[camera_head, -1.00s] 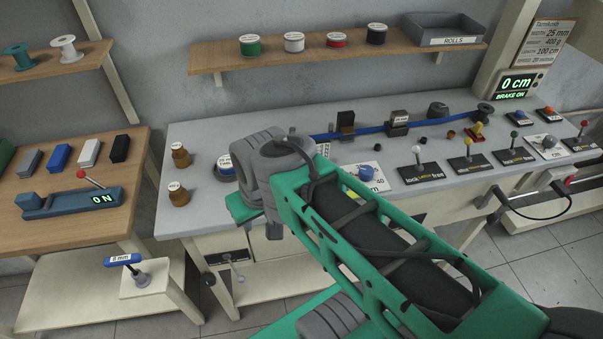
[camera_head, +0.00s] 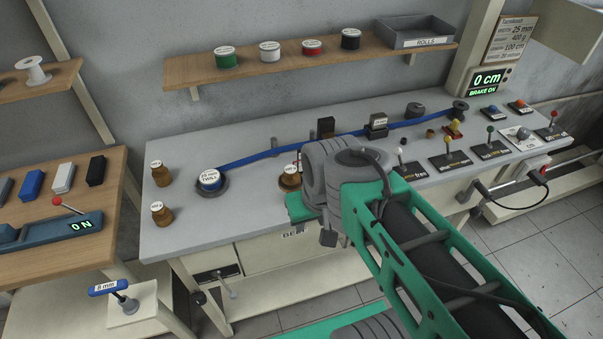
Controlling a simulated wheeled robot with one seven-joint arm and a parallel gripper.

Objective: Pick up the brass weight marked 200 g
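Two brass weights stand upright at the left end of the grey bench, a rear one (camera_head: 161,175) and a front one (camera_head: 162,216). A third, wider brass weight (camera_head: 289,180) stands right of the blue ribbon roll, just left of my arm's grey wrist and partly hidden by it. All have white top labels whose figures are too small to read surely, so I cannot tell which is 200 g. My arm reaches over the front of the bench. My gripper's fingers are hidden, and I see nothing held.
The blue ribbon roll (camera_head: 210,182) feeds a ribbon across the bench (camera_head: 183,237) past dark blocks. Levers (camera_head: 448,149) line the right side. A wooden shelf (camera_head: 300,72) with spools hangs above. The bench between the left weights and the roll is clear.

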